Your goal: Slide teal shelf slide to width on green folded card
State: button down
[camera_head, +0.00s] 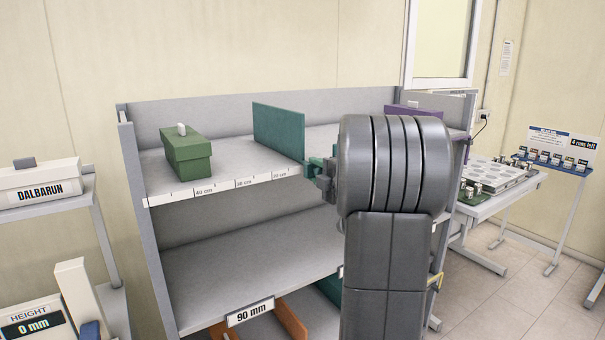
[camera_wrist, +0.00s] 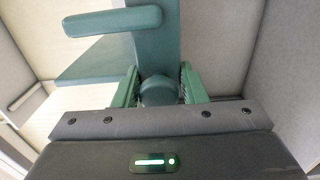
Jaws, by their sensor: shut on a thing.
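I cannot pick out a green folded card with a readable width. My arm hides the shelf's right part.
A green box (camera_head: 187,154) with a white grip stands on the top shelf's left. A scale strip (camera_head: 225,185) runs along the front edge. A purple panel (camera_head: 415,110) is at the right. The shelf is bare between box and slide. Side tables stand left and right.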

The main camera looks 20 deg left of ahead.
jog(key=shift+w+d+r, duration=0.15)
jog(key=shift+w+d, duration=0.1)
jog(key=shift+w, duration=0.05)
jog(key=c, duration=1.1)
grip_release()
jog(key=shift+o, duration=0.2)
jog(key=shift+s+d, duration=0.15)
jog(key=b+v, duration=0.3)
jog(key=v, duration=1)
jog(key=shift+d, duration=0.2)
